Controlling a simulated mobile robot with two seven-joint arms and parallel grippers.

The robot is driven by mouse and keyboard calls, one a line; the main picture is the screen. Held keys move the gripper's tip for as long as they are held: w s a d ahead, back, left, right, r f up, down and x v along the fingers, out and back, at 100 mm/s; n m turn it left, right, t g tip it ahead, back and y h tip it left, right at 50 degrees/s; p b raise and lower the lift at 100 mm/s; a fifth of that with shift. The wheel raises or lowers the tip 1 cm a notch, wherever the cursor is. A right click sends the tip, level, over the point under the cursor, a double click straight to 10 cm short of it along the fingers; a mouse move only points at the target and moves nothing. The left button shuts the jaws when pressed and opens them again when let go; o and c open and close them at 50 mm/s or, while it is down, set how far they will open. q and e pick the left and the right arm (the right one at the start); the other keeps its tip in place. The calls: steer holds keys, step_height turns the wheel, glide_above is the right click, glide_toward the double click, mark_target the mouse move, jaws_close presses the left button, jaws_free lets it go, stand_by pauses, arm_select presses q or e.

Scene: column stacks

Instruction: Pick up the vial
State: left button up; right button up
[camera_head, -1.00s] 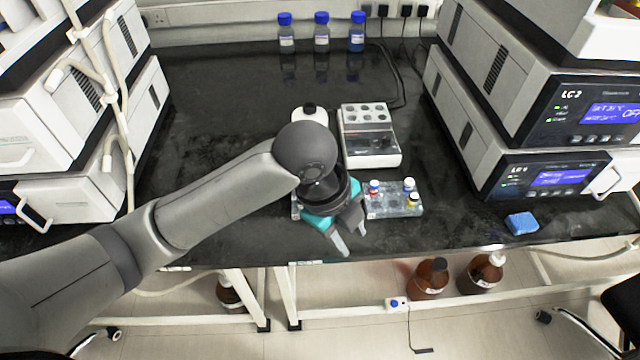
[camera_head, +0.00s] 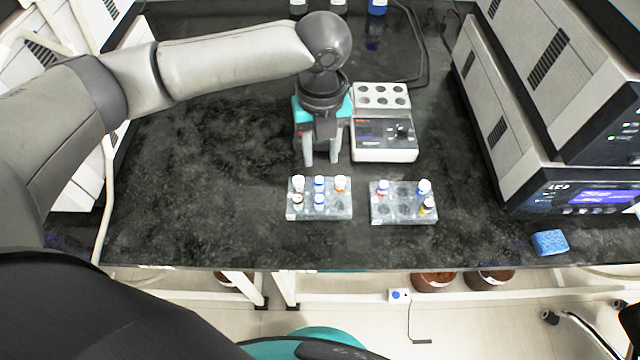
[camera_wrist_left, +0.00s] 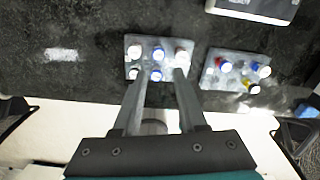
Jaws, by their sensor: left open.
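Several small capped vials stand upright in two grey racks near the bench's front edge. The left rack (camera_head: 333,211) holds white-capped vials (camera_head: 298,183) and blue-capped vials (camera_head: 319,199). The right rack (camera_head: 404,218) holds vials with blue (camera_head: 424,186), yellow (camera_head: 428,205) and reddish (camera_head: 383,187) colouring. My left gripper (camera_head: 321,158) is open and empty, fingers pointing down, just behind the left rack in the head view. In the left wrist view its fingertips (camera_wrist_left: 159,77) overlap the left rack (camera_wrist_left: 146,41); I cannot tell their height above it. My right gripper is not in view.
A white benchtop device (camera_head: 384,150) with a block of round wells stands right of my left gripper. Stacked white instruments (camera_head: 530,90) line the right side. A blue sponge (camera_head: 549,242) lies at front right. The dark bench left of the racks is clear.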

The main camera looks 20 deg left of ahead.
mark_target(319, 180)
arm_select(q)
step_height(319, 180, down, 3)
steer(key=shift+f+b, duration=0.1)
steer(key=shift+b, duration=0.2)
steer(key=shift+w+f, duration=0.1)
steer(key=shift+f, duration=0.5)
steer(key=f, duration=0.1)
steer(key=f+b, duration=0.2)
steer(key=shift+a+f, duration=0.25)
steer(key=shift+f, duration=0.55)
steer(key=c, duration=0.5)
jaws_close()
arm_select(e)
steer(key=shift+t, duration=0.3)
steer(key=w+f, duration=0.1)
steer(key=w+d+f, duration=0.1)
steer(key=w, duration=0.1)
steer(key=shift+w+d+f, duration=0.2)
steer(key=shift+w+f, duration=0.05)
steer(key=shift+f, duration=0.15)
